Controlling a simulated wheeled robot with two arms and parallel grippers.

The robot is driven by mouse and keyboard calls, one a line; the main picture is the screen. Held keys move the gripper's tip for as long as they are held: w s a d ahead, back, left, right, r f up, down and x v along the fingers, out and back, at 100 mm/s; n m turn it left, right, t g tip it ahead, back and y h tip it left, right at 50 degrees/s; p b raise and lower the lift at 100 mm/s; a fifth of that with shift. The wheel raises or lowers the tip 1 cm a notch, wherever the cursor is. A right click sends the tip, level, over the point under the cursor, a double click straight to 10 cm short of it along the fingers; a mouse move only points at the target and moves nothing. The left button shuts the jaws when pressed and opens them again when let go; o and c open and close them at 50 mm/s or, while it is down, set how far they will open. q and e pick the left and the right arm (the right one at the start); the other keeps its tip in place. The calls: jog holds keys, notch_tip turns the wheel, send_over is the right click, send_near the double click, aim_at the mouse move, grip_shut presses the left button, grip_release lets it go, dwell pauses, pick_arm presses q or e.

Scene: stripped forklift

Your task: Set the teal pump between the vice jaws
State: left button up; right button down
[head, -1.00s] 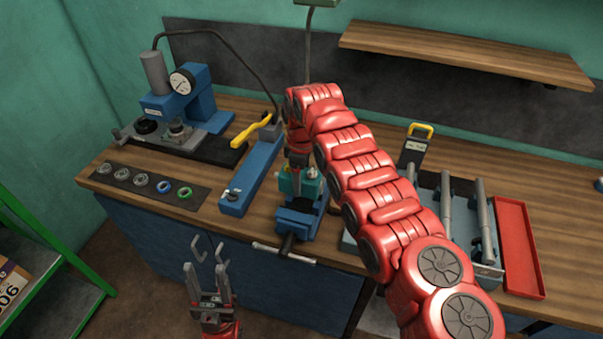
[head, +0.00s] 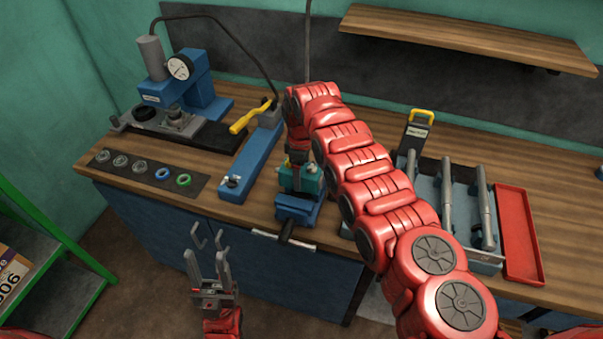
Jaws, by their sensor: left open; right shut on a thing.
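The teal pump (head: 312,182) is at the vice, at the end of my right arm. The blue vice (head: 298,209) sits at the bench's front edge, its handle (head: 286,233) pointing outward. My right gripper (head: 299,168) comes down from above and is shut on the pump; its fingers are mostly hidden by my arm. The pump shows just above the vice body; I cannot tell whether it touches the jaws, which are largely hidden. My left gripper (head: 209,243) is open and empty, low in front of the bench, away from the vice.
Left of the vice is a blue device with a yellow lever (head: 250,116). A dark mat (head: 150,174) holds several rings. A press with a gauge (head: 178,68) stands behind. Right are a grey tool holder (head: 470,254) and a red tray (head: 520,235). A shelf (head: 465,38) hangs above.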

jog(key=shift+b, duration=0.3)
dwell(0.4)
jog(key=shift+f+b, duration=0.3)
jog(key=shift+b, duration=0.05)
jog(key=shift+f, duration=0.3)
dwell(0.3)
jog(key=shift+f+b, duration=0.35)
jog(key=shift+b, duration=0.25)
jog(key=shift+f, duration=0.15)
jog(key=shift+s+f, duration=0.1)
jog(key=shift+f, duration=0.05)
